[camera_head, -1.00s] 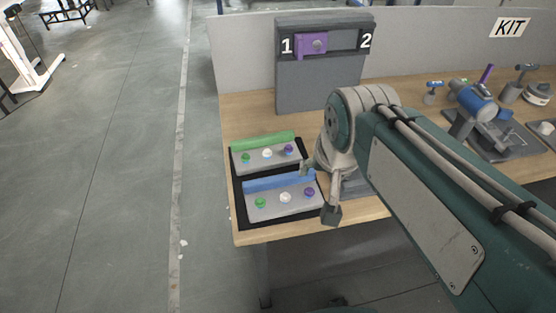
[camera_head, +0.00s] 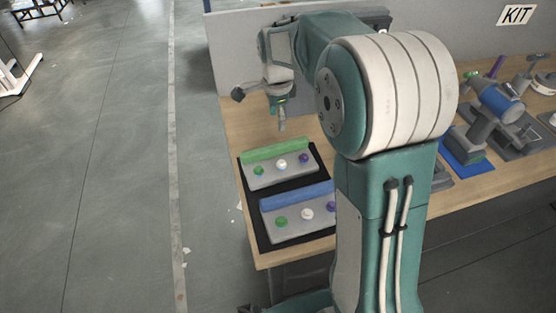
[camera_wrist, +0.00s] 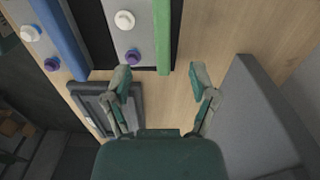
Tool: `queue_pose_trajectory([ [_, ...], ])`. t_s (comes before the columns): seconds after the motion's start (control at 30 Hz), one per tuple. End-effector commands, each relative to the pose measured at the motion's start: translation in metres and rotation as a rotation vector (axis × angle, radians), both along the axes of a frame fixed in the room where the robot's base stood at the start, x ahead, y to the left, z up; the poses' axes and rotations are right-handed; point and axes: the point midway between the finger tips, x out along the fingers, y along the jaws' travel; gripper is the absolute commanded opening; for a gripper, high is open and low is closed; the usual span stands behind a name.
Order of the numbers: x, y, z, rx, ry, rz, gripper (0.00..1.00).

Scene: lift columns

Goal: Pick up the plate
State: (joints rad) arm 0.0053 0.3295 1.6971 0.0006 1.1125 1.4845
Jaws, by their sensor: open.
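Two light grey plates with coloured knobs lie on a black mat (camera_head: 250,213) at the table's left end. The far plate (camera_head: 270,173) has a green bar along its back edge, and the near plate (camera_head: 293,226) a blue bar. I cannot tell which plate is meant. My gripper (camera_head: 262,107) is open and empty, hanging above and behind the far plate. In the wrist view the gripper (camera_wrist: 162,80) shows its two fingers apart, with the end of the green bar (camera_wrist: 163,35) just ahead of the gap. My arm covers the near plate's right end.
A dark grey framed tray (camera_wrist: 92,103) lies beside the mat in the wrist view. A tall grey panel (camera_wrist: 262,120) stands close right of the gripper. A blue cylinder fixture (camera_head: 497,101) and other tools stand at the table's right.

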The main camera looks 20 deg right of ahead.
Motion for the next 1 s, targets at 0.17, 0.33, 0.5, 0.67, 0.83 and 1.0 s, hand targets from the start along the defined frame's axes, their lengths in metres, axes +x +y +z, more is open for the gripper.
queue_pose_trajectory([
  [0.17,0.001,0.001,-0.023,-0.001,0.008,-0.010,0.74],
  [0.33,0.001,0.001,-0.049,0.000,0.006,-0.009,0.74],
  [0.5,0.001,0.002,-0.061,0.000,0.004,-0.008,0.74],
  [0.67,0.003,0.005,-0.085,-0.001,0.007,-0.007,0.74],
  [0.83,0.003,0.006,-0.106,0.000,0.004,-0.008,0.74],
  [1.0,0.003,0.005,-0.109,0.000,0.002,-0.008,0.74],
])
